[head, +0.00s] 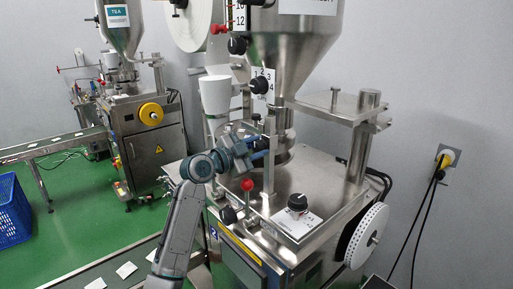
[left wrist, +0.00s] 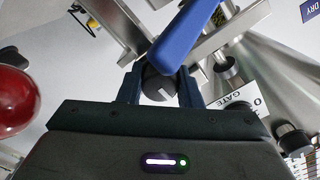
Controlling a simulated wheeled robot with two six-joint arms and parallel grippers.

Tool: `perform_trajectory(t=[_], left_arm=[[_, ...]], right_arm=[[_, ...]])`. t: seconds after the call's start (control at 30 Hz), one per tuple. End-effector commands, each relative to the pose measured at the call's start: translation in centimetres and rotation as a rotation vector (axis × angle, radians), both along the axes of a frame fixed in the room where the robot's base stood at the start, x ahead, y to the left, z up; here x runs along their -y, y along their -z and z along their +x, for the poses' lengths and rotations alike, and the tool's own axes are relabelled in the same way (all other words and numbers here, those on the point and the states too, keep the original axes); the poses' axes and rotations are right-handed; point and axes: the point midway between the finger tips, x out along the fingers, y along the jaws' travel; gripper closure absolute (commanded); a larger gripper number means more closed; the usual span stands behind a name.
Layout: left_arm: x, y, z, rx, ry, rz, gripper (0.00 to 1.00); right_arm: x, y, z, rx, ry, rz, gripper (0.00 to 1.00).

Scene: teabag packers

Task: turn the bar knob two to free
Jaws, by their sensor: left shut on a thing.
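In the head view my left gripper (head: 252,150) is at the front of the near machine, beside its steel column, at a blue bar (head: 260,154). In the left wrist view the blue bar (left wrist: 190,32) runs up and right from a dark round knob (left wrist: 158,88) with a white mark. My left fingers (left wrist: 158,92) stand on both sides of this dark knob and are shut on it. The far side of the knob and any free mark are hidden. My right gripper is not in view.
A red ball lever (head: 247,185) stands just below my left gripper. A black dial knob (head: 297,203) sits on the machine top, and another black knob (head: 260,86) with numbers is above. In the wrist view a GATE plate (left wrist: 240,103) lies right of the fingers.

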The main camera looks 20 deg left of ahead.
Motion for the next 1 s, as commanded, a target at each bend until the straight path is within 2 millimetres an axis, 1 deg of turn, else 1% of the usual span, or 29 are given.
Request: perform_trajectory(t=[0.23,0.5,0.8,1.0], left_arm=[[0.0,0.1,0.0,-0.057,0.001,-0.087,0.91],[0.0,0.1,0.0,-0.169,0.001,-0.256,0.91],[0.1,0.1,0.0,-0.277,0.001,-0.416,0.91],[0.0,0.1,0.0,-0.319,0.001,-0.478,0.91]], right_arm=[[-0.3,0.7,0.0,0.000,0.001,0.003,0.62],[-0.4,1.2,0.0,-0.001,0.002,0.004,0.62],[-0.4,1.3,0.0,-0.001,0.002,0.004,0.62],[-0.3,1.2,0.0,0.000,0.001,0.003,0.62]])
